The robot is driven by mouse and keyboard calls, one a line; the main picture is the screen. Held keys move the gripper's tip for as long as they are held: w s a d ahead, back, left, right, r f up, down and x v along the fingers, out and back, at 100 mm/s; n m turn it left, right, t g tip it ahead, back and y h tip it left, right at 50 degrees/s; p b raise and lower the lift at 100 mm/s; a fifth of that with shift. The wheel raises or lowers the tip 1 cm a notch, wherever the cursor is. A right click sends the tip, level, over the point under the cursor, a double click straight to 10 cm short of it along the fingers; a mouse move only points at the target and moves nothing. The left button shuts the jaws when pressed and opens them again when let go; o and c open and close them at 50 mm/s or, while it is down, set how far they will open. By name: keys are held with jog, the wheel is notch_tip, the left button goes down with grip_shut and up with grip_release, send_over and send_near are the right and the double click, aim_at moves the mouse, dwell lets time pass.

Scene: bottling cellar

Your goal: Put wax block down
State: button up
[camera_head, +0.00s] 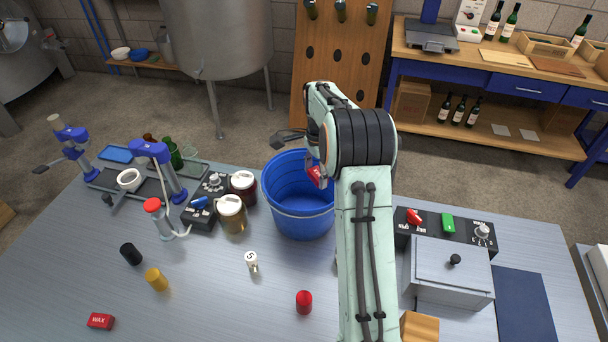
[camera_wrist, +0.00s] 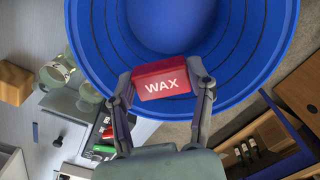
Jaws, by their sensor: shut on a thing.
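A red wax block (camera_wrist: 160,82) with white WAX lettering is held between the two fingers of my gripper (camera_wrist: 165,88) in the wrist view. The fingers touch its two ends. In the head view part of this block (camera_head: 315,176) shows over the blue bucket (camera_head: 301,224), near the rim; my arm partly covers it. The wrist view shows the open bucket (camera_wrist: 85,45) beneath and beyond the block. A second red wax block (camera_head: 100,321) lies on the table at the front left, apart from my gripper.
The metal table (camera_head: 205,290) holds a red cap (camera_head: 304,301), a yellow cylinder (camera_head: 156,279), a black cylinder (camera_head: 130,254) and two lidded jars (camera_head: 231,214). A metal box with a lid (camera_head: 449,272) stands right of my arm. The table's front left has free room.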

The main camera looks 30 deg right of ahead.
notch_tip(320, 180, down, 15)
jog(key=shift+f, duration=0.1)
dwell(0.4)
jog(key=shift+f, duration=0.1)
jog(key=o, duration=0.6)
jog(key=shift+o, duration=0.2)
